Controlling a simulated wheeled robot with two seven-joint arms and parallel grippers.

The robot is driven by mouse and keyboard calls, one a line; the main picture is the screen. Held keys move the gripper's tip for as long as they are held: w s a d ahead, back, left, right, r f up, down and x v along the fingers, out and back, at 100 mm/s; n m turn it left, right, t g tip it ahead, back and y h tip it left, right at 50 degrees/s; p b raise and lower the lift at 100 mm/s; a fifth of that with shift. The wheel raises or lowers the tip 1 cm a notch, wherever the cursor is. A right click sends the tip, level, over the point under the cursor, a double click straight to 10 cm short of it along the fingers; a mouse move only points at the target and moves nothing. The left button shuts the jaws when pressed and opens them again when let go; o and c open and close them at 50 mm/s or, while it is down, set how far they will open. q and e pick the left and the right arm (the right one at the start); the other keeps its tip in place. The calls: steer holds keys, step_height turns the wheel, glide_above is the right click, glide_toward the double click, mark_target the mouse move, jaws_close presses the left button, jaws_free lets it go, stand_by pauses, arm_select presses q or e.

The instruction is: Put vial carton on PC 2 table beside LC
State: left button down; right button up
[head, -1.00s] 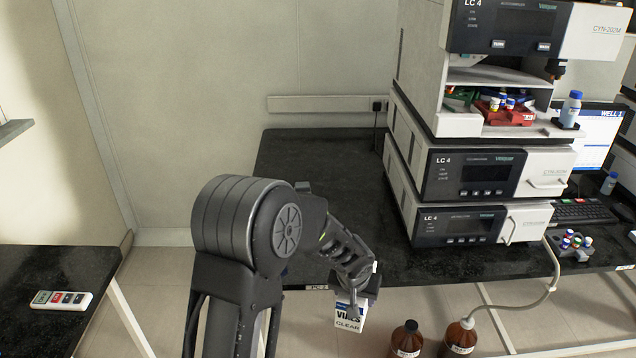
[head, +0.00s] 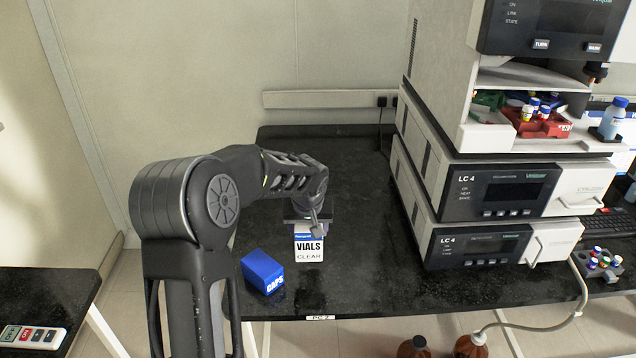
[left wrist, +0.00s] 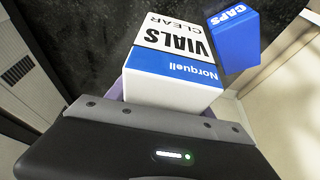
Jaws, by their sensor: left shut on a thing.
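The vial carton (head: 309,246) is white with a blue band and reads VIALS CLEAR. My left gripper (head: 308,218) is shut on its upper end and holds it upright over the black PC 2 table (head: 350,290). I cannot tell whether its base touches the tabletop. The carton also fills the middle of the left wrist view (left wrist: 175,65). The LC 4 stack (head: 490,200) stands on the table to the right of the carton, with bare tabletop between. My right gripper is not in view.
A blue CAPS box (head: 262,271) sits on the table just left of the carton. Brown bottles (head: 468,346) stand below the front edge. A tube (head: 578,300) hangs at the right.

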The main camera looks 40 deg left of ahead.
arm_select(q)
steer(key=shift+s+d+r, duration=0.1)
steer(key=shift+d+r, duration=0.05)
steer(key=shift+r, duration=0.05)
steer(key=shift+f+p, duration=0.45)
steer(key=shift+f, duration=2.75)
steer(key=shift+f, duration=1.85)
steer(key=shift+f, duration=0.1)
steer(key=shift+f, duration=0.15)
steer(key=shift+c, duration=2)
jaws_free()
